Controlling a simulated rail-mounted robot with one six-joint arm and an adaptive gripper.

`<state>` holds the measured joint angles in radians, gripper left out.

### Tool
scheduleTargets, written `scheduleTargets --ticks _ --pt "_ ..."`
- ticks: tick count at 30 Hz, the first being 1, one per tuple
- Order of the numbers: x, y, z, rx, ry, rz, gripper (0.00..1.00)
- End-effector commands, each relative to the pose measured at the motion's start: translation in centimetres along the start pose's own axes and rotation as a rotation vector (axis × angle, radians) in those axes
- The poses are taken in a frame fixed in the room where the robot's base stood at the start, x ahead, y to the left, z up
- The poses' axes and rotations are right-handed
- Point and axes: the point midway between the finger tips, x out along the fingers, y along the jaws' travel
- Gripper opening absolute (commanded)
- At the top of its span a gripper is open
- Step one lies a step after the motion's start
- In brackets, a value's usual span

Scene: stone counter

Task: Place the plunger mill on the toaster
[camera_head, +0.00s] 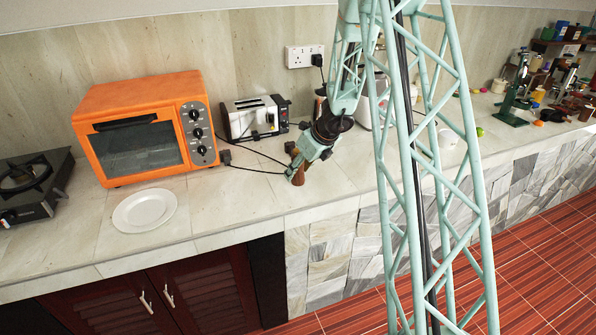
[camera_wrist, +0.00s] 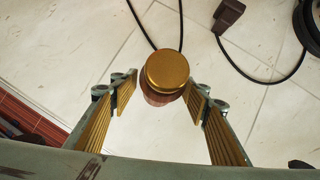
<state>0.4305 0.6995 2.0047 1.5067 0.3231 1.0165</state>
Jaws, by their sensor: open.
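The plunger mill (camera_wrist: 167,73) has a round gold top and a brown wooden body. In the wrist view it stands at and just beyond the fingertips of my gripper (camera_wrist: 161,92), which is open around its near side. In the head view the brown mill (camera_head: 299,178) is on the counter near the front edge, partly hidden by my gripper (camera_head: 293,168). The silver and black toaster (camera_head: 252,119) stands farther back and left, against the wall; it is not seen in the wrist view.
An orange toaster oven (camera_head: 140,130) stands left of the toaster, with a white plate (camera_head: 145,210) in front. A black stove (camera_head: 32,185) is at far left. A black cord (camera_head: 255,170) runs across the counter near the mill. A wall socket (camera_head: 304,56) is behind.

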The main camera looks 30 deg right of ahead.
Motion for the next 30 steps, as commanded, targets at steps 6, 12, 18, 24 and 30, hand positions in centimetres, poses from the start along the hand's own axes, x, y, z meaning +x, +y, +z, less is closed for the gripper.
scheduleTargets --ticks 6,12,18,24,30 --pt "-0.3 0.0 0.2 0.0 0.0 0.0 0.43" --pt "-2.1 -0.1 0.3 0.0 -0.001 -0.001 0.43" --pt "-4.7 -0.1 0.2 0.0 0.0 -0.001 0.43" --pt "-7.5 -0.1 0.3 0.001 -0.001 -0.001 0.43" --pt "-10.1 -0.1 0.2 0.0 -0.001 -0.001 0.43"
